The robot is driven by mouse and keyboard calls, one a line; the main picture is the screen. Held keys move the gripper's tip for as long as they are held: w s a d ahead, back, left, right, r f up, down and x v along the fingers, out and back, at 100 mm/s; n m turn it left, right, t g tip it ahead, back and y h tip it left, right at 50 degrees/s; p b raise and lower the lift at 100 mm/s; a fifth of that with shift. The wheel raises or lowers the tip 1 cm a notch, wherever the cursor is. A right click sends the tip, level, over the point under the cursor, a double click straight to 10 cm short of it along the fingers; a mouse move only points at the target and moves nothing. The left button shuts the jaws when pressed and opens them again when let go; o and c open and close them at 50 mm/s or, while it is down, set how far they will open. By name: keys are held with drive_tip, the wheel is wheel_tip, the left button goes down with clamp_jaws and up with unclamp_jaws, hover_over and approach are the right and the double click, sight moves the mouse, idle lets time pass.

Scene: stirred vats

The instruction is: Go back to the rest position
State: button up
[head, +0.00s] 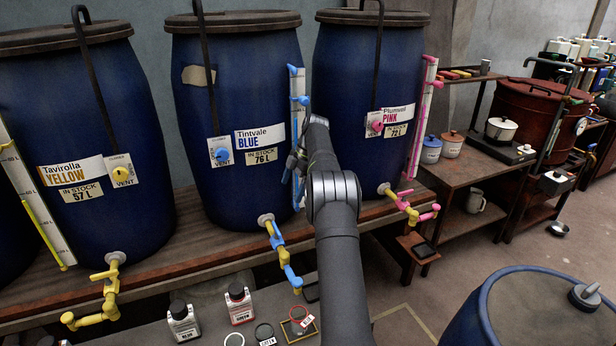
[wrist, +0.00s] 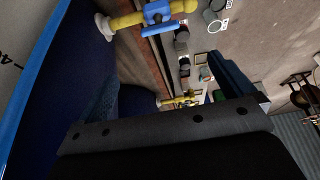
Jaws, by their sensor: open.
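My gripper (head: 297,162) is at the right side of the blue vat (head: 235,110), close to its blue-fitted level gauge (head: 299,115). My forearm partly hides it. It is open, and I see nothing held in it. In the wrist view a dark finger (wrist: 232,78) reaches out at the right, beyond the dark gripper body along the bottom. A yellow tap with a blue handle (wrist: 157,13) shows at the top of that view. Whether the gripper touches the vat or the gauge I cannot tell.
The yellow vat (head: 80,140) stands left and the pink vat (head: 360,90) right, on the wooden shelf (head: 190,255). Taps (head: 280,255) jut forward. Small bottles (head: 184,320) stand below. A blue drum (head: 540,310) is at lower right. Open floor (head: 440,265) lies between.

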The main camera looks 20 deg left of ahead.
sight(277, 228)
drive_tip(key=x, duration=1.7)
drive_tip(key=shift+s+a+f, duration=0.1)
drive_tip(key=shift+a+f, duration=0.05)
drive_tip(key=shift+a, duration=0.05)
